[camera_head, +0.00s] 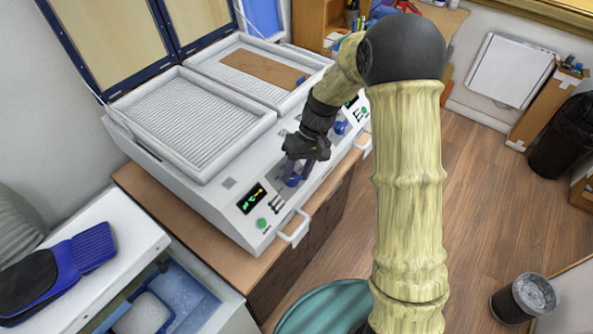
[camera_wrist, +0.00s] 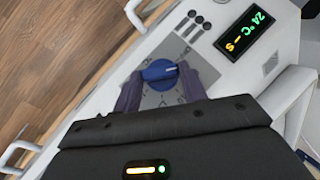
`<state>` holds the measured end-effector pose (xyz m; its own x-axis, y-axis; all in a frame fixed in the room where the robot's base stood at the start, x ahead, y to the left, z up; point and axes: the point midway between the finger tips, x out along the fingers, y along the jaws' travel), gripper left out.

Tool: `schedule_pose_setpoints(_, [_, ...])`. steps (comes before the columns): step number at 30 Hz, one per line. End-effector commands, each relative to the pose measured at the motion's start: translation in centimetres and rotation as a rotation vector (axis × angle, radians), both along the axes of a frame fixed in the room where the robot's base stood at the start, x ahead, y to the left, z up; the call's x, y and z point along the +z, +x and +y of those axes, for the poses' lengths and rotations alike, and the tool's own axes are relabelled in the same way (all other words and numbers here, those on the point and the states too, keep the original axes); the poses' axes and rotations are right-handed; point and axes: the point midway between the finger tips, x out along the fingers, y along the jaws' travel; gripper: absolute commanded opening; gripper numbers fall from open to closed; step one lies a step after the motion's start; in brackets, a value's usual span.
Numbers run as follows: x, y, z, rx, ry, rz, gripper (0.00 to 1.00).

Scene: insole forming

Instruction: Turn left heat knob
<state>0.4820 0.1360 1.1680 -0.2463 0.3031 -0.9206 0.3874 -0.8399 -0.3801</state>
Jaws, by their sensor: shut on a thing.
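The left heat knob (camera_wrist: 158,72) is blue with a light pointer mark and sits on a grey dial plate on the machine's front panel. My gripper (camera_wrist: 160,80) is shut on this knob, with one purple finger on each side of it. In the head view my gripper (camera_head: 298,172) reaches down to the same knob (camera_head: 293,181), which is partly hidden by the fingers. The heating machine (camera_head: 190,190) is white with two ribbed beds. Its left display (camera_head: 251,198) also shows in the wrist view (camera_wrist: 244,32), reading 24°C and a further character.
A second blue knob (camera_head: 340,127) is farther right on the panel, near my arm. A green button (camera_head: 262,223) and a front handle (camera_head: 294,229) are close to the left knob. A brown sheet (camera_head: 262,68) lies on the right bed. The wooden floor at right is mostly clear.

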Motion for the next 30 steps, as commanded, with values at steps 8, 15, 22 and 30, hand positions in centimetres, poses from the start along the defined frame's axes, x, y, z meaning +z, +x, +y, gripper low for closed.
schedule_pose_setpoints(8, [-0.3,0.3,-0.5,-0.204,0.111,0.135,0.19])
schedule_pose_setpoints(15, [-0.5,0.3,-0.8,-0.374,0.205,0.256,0.19])
schedule_pose_setpoints(22, [-0.7,0.3,-1.1,-0.53,0.291,0.366,0.19])
schedule_pose_setpoints(30, [-0.8,0.2,-1.2,-0.663,0.364,0.46,0.19])
